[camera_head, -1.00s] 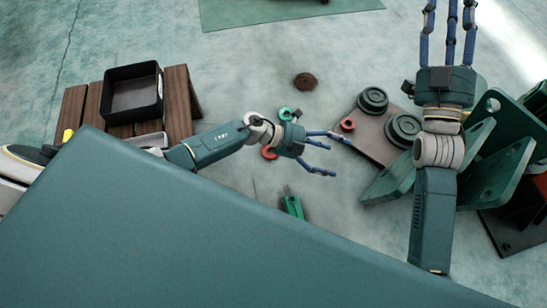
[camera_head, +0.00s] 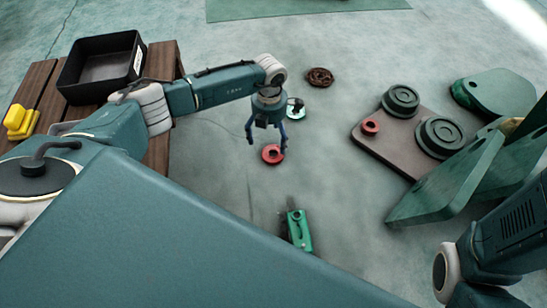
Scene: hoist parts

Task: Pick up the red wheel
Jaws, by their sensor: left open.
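A red wheel (camera_head: 272,154), ring-shaped with a darker centre, lies on the floor near the middle of the head view. My left gripper (camera_head: 266,142) points down just above and behind it with its fingers spread. One finger comes down near the wheel's upper right edge, and another is at its upper left. I cannot tell whether any finger touches it. A second small red ring (camera_head: 370,127) sits on the brown plate to the right. My right arm shows at the lower right, but its gripper is out of view.
A teal ring (camera_head: 296,113) lies just behind my left gripper, and a brown wheel (camera_head: 320,77) farther back. A green part (camera_head: 299,230) lies nearer. The brown plate (camera_head: 393,153) bears dark green wheels. A black bin (camera_head: 88,88) stands on a wooden table (camera_head: 163,72) at left.

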